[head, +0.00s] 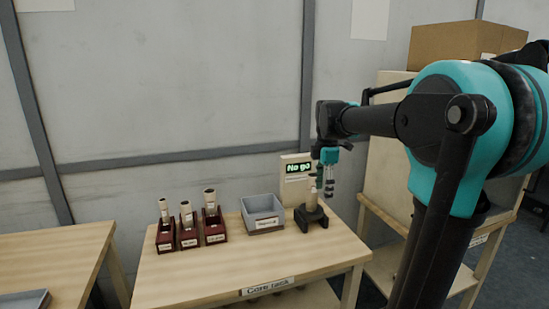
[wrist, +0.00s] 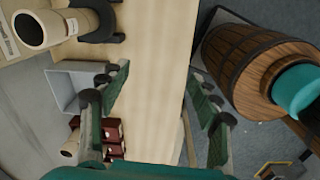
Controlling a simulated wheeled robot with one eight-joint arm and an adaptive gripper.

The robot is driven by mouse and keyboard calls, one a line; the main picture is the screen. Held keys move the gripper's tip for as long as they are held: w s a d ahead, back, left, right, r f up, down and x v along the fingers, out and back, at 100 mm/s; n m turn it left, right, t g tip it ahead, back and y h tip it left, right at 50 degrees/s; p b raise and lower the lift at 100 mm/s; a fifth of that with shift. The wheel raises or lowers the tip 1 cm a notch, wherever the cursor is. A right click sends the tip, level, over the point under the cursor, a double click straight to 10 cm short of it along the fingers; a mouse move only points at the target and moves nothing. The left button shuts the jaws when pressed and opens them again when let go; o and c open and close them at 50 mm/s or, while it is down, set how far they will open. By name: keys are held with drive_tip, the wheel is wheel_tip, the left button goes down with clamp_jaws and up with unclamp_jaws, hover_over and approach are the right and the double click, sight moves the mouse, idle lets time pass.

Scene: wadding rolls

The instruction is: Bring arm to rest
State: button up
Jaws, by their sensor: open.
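My gripper (head: 329,190) hangs from my arm above the right part of the core desk, beside a pale roll (head: 312,196) on a dark stand (head: 309,218). In the wrist view my gripper (wrist: 160,98) has its fingers spread wide, with only desk top and floor between them. The pale roll shows at the upper left there (wrist: 38,30), apart from the fingers. My arm is stretched out from the right of the head view, its forearm about level.
The core desk (head: 255,265) also bears a grey bin (head: 262,212) and three dark red holders (head: 190,236) with pale rolls. A display (head: 297,168) reading "No go" stands behind the stand. A cardboard box (head: 460,42) sits on a shelf at the right. Another table (head: 60,255) is at the left.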

drive_tip(key=s+d+f+m+t, duration=0.3)
drive_tip(key=s+f+m, duration=1.6)
drive_tip(key=f, duration=0.3)
drive_tip(key=shift+s+d+f+m+t, duration=0.2)
drive_tip(key=shift+s+f+m+t, duration=0.15)
drive_tip(key=shift+s, duration=0.25)
drive_tip(key=shift+c, duration=0.5)
